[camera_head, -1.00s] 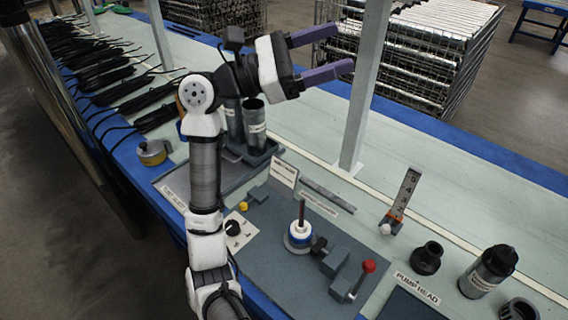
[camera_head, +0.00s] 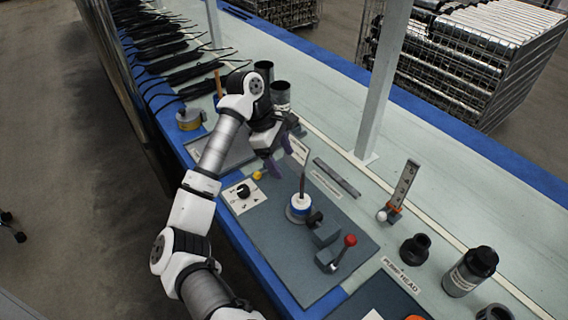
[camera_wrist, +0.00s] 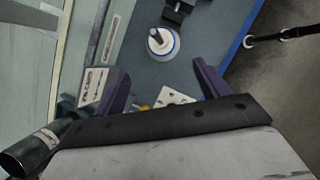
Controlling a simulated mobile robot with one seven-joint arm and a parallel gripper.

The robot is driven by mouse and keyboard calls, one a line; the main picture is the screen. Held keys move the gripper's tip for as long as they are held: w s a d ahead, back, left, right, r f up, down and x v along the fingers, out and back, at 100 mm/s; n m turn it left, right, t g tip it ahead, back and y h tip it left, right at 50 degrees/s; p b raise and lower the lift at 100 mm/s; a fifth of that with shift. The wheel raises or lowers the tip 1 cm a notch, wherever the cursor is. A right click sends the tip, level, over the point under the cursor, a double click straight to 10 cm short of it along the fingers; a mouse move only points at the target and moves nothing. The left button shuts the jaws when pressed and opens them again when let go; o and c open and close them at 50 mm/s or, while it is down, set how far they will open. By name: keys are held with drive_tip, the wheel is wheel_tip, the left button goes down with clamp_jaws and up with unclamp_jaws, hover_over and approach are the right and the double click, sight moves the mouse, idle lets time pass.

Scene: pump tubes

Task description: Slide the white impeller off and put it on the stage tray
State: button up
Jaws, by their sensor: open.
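The white impeller (camera_head: 300,201) sits low around an upright dark rod on a round white base with a blue band, on the grey work mat. It also shows in the wrist view (camera_wrist: 161,41), ahead of my finger tips. My gripper (camera_head: 279,160) is open and empty, with purple fingers pointing down, left of and behind the impeller and not touching it. In the wrist view my gripper (camera_wrist: 160,68) has its fingers wide apart. A flat grey tray (camera_head: 236,156) lies at the left, partly hidden by my arm; I cannot read its label as the stage tray.
A red-knobbed lever (camera_head: 350,240) and grey blocks stand right of the impeller. A dial plate (camera_head: 244,193) is to its left. Dark cylinders (camera_head: 280,94) stand behind my gripper. An upright numbered gauge (camera_head: 404,185) and a dark bottle (camera_head: 470,270) are farther right.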

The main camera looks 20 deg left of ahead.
sight(299, 195)
drive_tip(key=p+x, duration=0.2)
drive_tip(key=x, duration=1.2)
drive_tip(key=shift+a, duration=0.2)
drive_tip(key=c, duration=1.3)
drive_tip(key=shift+r+p, duration=0.3)
drive_tip(key=shift+r, duration=0.45)
wheel_tip(299, 195, up, 14)
drive_tip(key=p, duration=0.5)
idle(1.6)
drive_tip(key=shift+r, duration=0.15)
